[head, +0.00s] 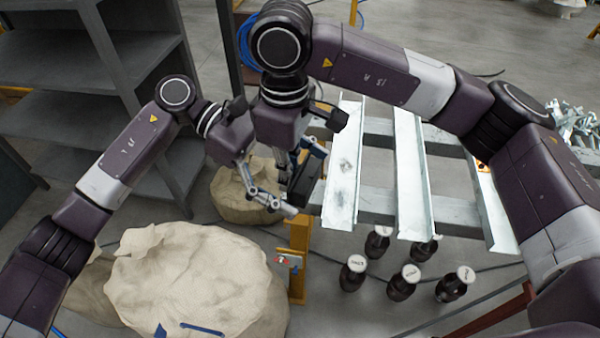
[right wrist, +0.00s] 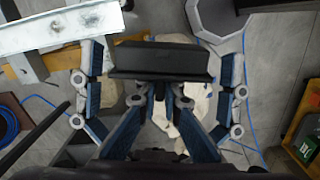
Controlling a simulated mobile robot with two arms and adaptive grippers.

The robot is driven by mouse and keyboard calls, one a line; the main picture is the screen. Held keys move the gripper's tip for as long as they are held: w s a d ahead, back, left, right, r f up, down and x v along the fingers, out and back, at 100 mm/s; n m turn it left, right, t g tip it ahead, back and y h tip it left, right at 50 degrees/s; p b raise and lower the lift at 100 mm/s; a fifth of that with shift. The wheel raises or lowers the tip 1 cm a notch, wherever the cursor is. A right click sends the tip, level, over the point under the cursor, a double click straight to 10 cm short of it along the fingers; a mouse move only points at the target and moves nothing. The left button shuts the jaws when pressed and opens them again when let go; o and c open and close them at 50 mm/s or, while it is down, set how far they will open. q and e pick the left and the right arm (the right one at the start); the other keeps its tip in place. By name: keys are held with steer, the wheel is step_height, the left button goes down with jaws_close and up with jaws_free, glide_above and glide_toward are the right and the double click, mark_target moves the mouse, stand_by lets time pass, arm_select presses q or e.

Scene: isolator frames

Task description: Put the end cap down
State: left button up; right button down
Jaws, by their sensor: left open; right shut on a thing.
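The end cap (head: 307,183) is a dark, block-like piece beside the left end of the metal frame in the head view. In the right wrist view the end cap (right wrist: 160,60) is a black channel shape lying across between the fingers. My right gripper (head: 300,160) is shut on it and holds it up; its blue-padded fingers (right wrist: 160,85) show on both sides. My left gripper (head: 265,198) is open, with silver fingers close to the left of the cap. Whether those fingers touch the cap I cannot tell. The arms overlap and hide part of the right gripper.
Galvanized channels (head: 411,170) lie across grey beams (head: 375,203) at the right. Several dark cylinders with pale tops (head: 404,282) stand on the floor below. A yellow post (head: 298,262) and a large beige sack (head: 195,280) are in front. Grey shelves (head: 70,70) stand at the left.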

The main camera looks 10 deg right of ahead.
arm_select(q)
steer(key=c, duration=1.3)
steer(key=shift+o, duration=0.2)
arm_select(e)
steer(key=c, duration=2)
jaws_free()
steer(key=shift+r, duration=0.1)
